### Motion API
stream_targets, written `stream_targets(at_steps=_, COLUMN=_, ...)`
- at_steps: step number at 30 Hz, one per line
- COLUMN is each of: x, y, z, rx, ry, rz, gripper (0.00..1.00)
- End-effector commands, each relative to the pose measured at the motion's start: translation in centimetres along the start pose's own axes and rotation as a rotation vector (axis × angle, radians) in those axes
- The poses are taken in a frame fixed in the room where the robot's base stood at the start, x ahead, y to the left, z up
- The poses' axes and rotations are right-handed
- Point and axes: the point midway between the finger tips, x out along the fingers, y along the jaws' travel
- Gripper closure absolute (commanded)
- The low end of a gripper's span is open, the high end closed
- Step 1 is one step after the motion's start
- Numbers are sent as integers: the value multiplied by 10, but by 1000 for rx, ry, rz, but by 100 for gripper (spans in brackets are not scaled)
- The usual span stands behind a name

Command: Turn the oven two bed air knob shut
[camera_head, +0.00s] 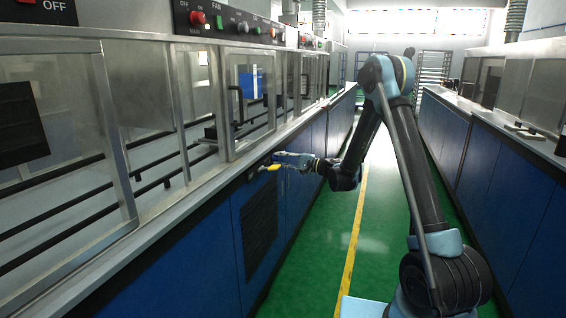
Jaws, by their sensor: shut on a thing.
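A long blue cabinet with a dark vent grille (260,226) runs along the left. Framed glass doors (250,95) stand above its pale counter (150,225). A control panel with a red button (197,17) is overhead. The green aisle floor (328,245) is clear.

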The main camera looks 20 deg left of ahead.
Motion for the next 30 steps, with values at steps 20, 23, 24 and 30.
stream_targets(at_steps=20, x=2, y=3, z=1, rx=-575, ry=-37, rz=-12, gripper=100)
stream_targets(at_steps=23, x=2, y=3, z=1, rx=-628, ry=-40, rz=-14, gripper=100)
stream_targets(at_steps=24, x=2, y=4, z=1, rx=-646, ry=-41, rz=-14, gripper=100)
stream_targets(at_steps=30, x=1, y=4, z=1, rx=-705, ry=-45, rz=-15, gripper=100)
